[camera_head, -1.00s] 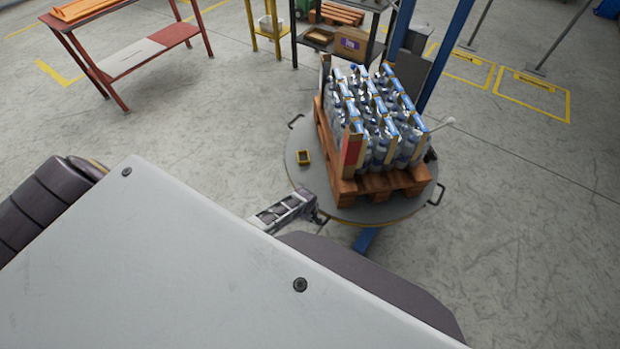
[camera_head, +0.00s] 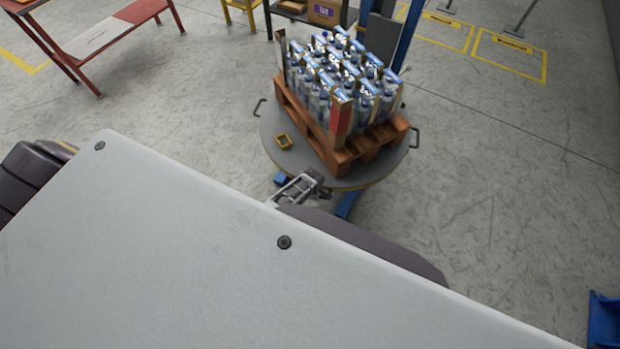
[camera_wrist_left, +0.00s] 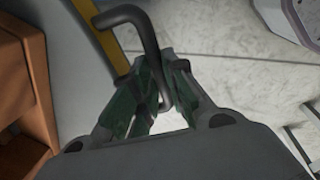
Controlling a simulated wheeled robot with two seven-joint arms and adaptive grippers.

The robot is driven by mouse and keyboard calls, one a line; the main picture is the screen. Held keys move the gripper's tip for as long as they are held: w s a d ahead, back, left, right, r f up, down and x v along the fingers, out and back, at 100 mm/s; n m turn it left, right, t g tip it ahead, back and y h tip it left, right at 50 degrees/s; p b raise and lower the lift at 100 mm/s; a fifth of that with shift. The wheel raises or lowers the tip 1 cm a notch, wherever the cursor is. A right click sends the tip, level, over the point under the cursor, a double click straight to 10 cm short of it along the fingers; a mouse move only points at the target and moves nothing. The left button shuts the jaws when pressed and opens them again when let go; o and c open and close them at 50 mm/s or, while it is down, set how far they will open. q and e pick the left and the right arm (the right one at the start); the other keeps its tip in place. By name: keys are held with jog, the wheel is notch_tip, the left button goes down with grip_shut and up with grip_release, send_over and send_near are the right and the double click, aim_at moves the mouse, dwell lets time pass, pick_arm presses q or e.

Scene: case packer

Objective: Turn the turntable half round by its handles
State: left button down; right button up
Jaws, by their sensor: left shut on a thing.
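The round grey turntable (camera_head: 266,139) carries a wooden pallet (camera_head: 345,158) loaded with clear bottles with blue labels (camera_head: 345,75). One dark handle (camera_head: 259,107) stands out at its left rim and another (camera_head: 415,138) at its right rim. My left gripper (camera_head: 320,187) is at the near rim, small and partly hidden by my own body. In the left wrist view, the green-padded fingers of my left gripper (camera_wrist_left: 163,82) are shut on a bent dark handle (camera_wrist_left: 152,45) beside the yellow rim (camera_wrist_left: 112,48). The pallet (camera_wrist_left: 25,85) shows at the left there. My right gripper is not in view.
A red-framed table (camera_head: 115,38) is at the upper left. The floor right of the turntable is clear. A blue object (camera_head: 605,320) shows at the lower right.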

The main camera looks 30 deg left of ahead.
pick_arm(q)
jog(key=shift+s+d+f, duration=0.1)
jog(key=shift+d, duration=0.3)
jog(key=c, duration=1.6)
grip_release()
jog(key=shift+o, duration=0.7)
jog(key=shift+r, duration=0.35)
notch_tip(320, 180, up, 11)
jog(key=s, duration=0.2)
jog(key=shift+d, duration=0.25)
jog(key=shift+r, duration=0.1)
jog(key=shift+c, duration=0.4)
